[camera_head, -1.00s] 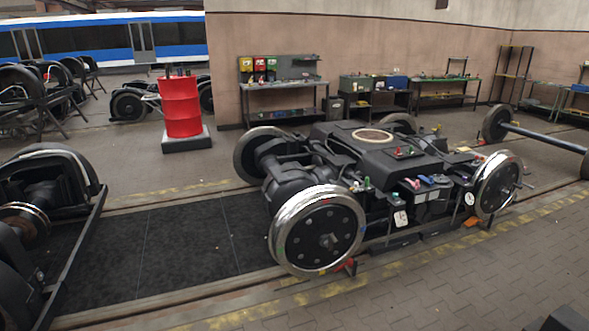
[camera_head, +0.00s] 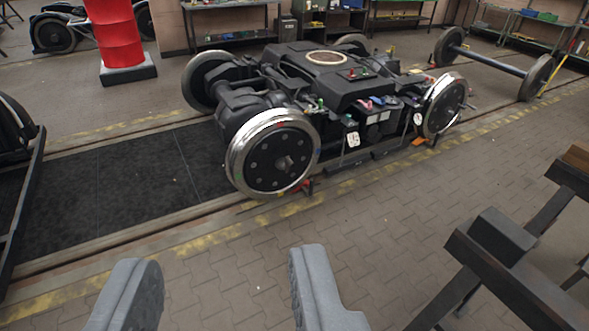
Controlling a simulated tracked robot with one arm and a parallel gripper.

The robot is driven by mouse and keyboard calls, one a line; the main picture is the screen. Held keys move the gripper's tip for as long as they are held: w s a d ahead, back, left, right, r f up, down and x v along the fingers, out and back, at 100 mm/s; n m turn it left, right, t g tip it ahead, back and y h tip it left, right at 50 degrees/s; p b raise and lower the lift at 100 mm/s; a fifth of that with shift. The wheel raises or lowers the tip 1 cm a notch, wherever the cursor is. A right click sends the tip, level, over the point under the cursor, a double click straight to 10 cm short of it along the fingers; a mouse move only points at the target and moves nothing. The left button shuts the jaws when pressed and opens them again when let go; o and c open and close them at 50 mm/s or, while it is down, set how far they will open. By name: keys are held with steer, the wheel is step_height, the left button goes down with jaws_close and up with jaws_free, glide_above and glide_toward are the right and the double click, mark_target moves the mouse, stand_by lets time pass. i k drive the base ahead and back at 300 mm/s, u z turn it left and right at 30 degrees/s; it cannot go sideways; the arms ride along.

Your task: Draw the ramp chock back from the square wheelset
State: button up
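A bogie (camera_head: 335,75) stands on the track at the centre. Its near left wheel (camera_head: 272,155) has a bright rim, and a small red chock-like piece (camera_head: 307,186) lies at its foot on the right side. An orange piece (camera_head: 418,141) lies by the near right wheel (camera_head: 444,105). A loose wheelset (camera_head: 490,60) stands at the upper right. I cannot tell which wheelset is the square one, or whether either piece is a ramp. My gripper (camera_head: 222,285) is open and empty, its two grey fingers apart in the foreground, short of the bogie.
A dark stand (camera_head: 510,270) fills the lower right. A dark frame (camera_head: 20,210) is at the left edge. A red drum (camera_head: 116,35) stands at the upper left, with benches along the back. The paved floor before the bogie is clear.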

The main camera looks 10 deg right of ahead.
mark_target(307, 183)
steer(key=z, duration=0.5)
steer(key=i, duration=4.3)
steer(key=z, duration=2.2)
